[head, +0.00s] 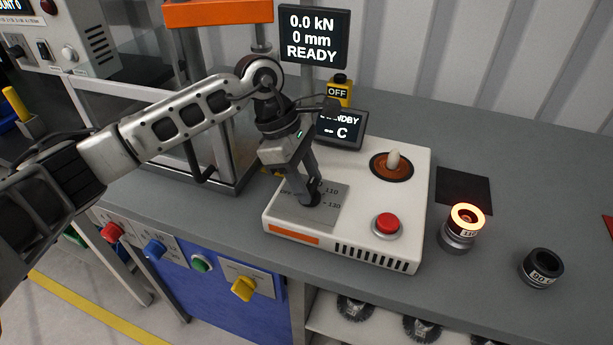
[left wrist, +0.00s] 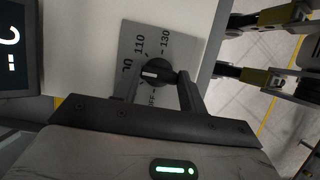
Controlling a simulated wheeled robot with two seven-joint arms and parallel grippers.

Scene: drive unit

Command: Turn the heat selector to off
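The heat selector is a round black knob (left wrist: 157,72) with a white mark, on a grey dial plate (head: 328,206) on top of the white heater unit (head: 425,185). The plate shows 110, 130 and OFF. The heater display (head: 341,129) reads STANDBY and -- C.
A red button (head: 387,224) and a round brown spot with a pale peg (head: 392,165) are on the unit. To its right are a glowing ring on a metal part (head: 466,222) and a black ring (head: 541,268). A press frame (head: 225,130) stands left, beside my arm.

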